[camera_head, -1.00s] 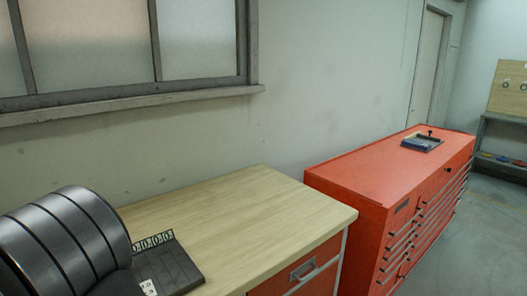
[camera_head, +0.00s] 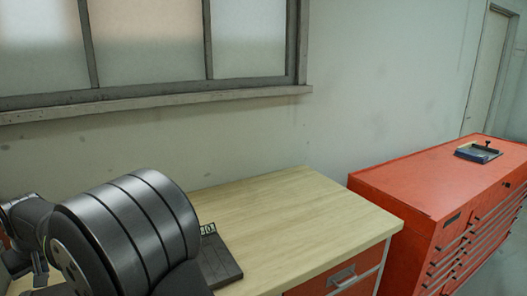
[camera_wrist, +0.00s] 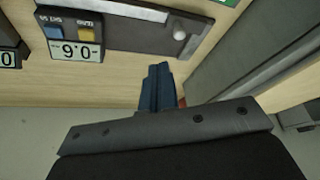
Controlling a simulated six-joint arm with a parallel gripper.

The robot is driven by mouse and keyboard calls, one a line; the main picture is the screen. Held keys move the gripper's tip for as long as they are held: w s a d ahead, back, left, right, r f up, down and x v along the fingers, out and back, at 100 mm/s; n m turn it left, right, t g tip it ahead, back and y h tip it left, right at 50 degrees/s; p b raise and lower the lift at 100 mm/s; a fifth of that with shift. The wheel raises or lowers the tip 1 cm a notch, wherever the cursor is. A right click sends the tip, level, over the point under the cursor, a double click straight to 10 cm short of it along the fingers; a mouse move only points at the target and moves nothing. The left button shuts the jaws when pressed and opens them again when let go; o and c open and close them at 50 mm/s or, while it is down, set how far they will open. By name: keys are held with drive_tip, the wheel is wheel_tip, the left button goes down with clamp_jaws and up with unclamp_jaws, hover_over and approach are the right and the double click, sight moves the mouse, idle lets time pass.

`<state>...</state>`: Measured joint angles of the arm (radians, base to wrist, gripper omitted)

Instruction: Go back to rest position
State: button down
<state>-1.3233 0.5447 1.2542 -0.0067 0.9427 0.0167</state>
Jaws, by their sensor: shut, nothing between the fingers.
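My gripper (camera_wrist: 158,84) shows in the wrist view, with its blue fingers together and nothing between them. It points towards a pale wooden surface that carries a dark panel (camera_wrist: 130,30) with a small white digital display (camera_wrist: 76,48). A clear gap between the fingertips and that panel cannot be judged from this view. In the head view, thick dark segments of my arm fill the lower left, and my gripper is not visible there.
A wooden workbench (camera_head: 300,215) with a dark flat device (camera_head: 222,265) stands beside my arm. A red tool chest (camera_head: 430,185) with a small blue tray (camera_head: 478,153) on top is at the right. A window (camera_head: 150,45) is in the wall behind.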

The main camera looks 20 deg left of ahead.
wheel_tip(320, 180, down, 7)
drive_tip(key=shift+a, duration=0.1)
idle(0.5)
wheel_tip(320, 180, up, 7)
wheel_tip(320, 180, down, 7)
drive_tip(key=shift+f, duration=0.15)
drive_tip(key=shift+s+a, duration=0.45)
drive_tip(key=shift+s, duration=0.05)
drive_tip(key=w+d, duration=0.3)
drive_tip(key=shift+w+d+f, duration=0.35)
drive_tip(key=shift+w+d, duration=0.05)
